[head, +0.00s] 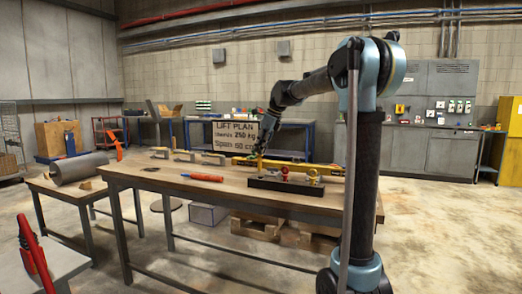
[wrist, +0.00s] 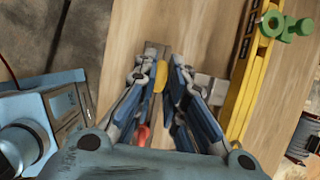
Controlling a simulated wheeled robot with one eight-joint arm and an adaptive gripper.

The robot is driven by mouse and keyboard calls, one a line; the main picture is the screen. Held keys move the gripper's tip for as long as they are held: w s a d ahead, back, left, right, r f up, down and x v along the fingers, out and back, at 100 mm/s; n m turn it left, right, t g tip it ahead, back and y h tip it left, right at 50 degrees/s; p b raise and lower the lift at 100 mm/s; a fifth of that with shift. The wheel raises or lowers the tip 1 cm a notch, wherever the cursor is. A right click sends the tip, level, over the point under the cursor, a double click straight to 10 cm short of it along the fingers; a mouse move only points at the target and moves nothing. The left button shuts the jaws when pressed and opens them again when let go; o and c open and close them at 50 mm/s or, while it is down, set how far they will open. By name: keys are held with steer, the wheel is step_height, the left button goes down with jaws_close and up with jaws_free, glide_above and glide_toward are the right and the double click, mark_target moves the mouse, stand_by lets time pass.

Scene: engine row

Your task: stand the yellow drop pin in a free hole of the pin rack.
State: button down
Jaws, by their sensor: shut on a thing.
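My gripper (head: 258,151) is over the workbench, its fingers pointing down. In the wrist view my gripper (wrist: 161,68) is shut on the yellow drop pin (wrist: 161,76), whose yellow part shows between the fingertips. In the head view the yellow drop pin (head: 259,164) hangs below the fingers, above the left end of the pin rack. The dark pin rack (head: 285,187) lies on the bench. A red pin (head: 284,172) and a yellow-orange piece (head: 313,176) stand on its middle and right parts. I cannot tell whether the held pin's lower end touches the rack.
A long yellow beam (head: 290,165) lies behind the rack; in the wrist view it carries a green fitting (wrist: 286,26). A lift plan sign (head: 235,135) stands behind. A red-orange tool (head: 204,177) lies left on the workbench (head: 150,180). Bare wood lies around the tool.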

steer(key=shift+f, duration=3.7)
stand_by(0.5)
steer(key=c, duration=1.6)
jaws_free()
steer(key=shift+o, duration=0.2)
steer(key=v, duration=1.1)
steer(key=shift+d+r, duration=0.2)
steer(key=shift+r, duration=0.15)
steer(key=shift+s, duration=0.15)
